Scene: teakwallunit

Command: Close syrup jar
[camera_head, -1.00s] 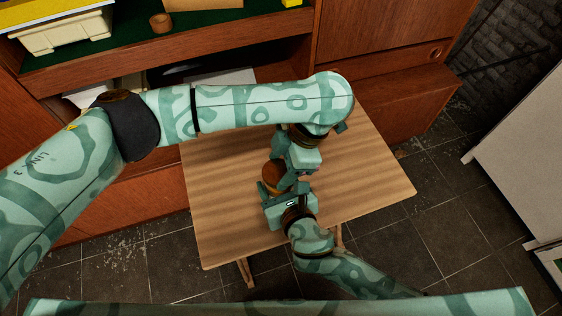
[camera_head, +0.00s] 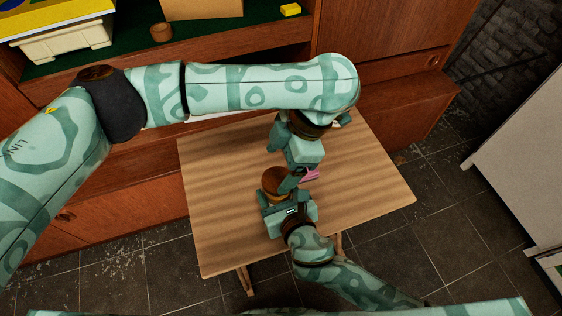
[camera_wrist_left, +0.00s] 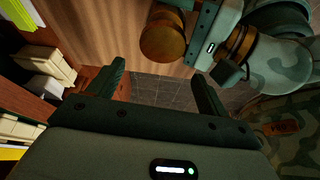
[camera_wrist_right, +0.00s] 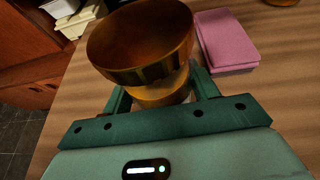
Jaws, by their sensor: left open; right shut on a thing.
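The syrup jar, a round amber-brown vessel (camera_head: 275,180), stands over the wooden table. In the right wrist view its wide brown top (camera_wrist_right: 140,42) flares above a narrower amber lower part. My right gripper (camera_head: 272,197) is shut on the lower part, its fingers on either side (camera_wrist_right: 160,98). My left gripper (camera_head: 292,182) points down just right of the jar, open. In the left wrist view nothing shows between its fingers (camera_wrist_left: 160,75), and the jar (camera_wrist_left: 163,38) lies beyond them. I cannot tell whether the brown top is a separate lid.
A pink block (camera_wrist_right: 227,40) lies on the table (camera_head: 220,220) beside the jar. A small amber object (camera_wrist_right: 283,2) is cut off at the right wrist view's top edge. A wall unit (camera_head: 370,90) stands behind. The table's left and right parts are clear.

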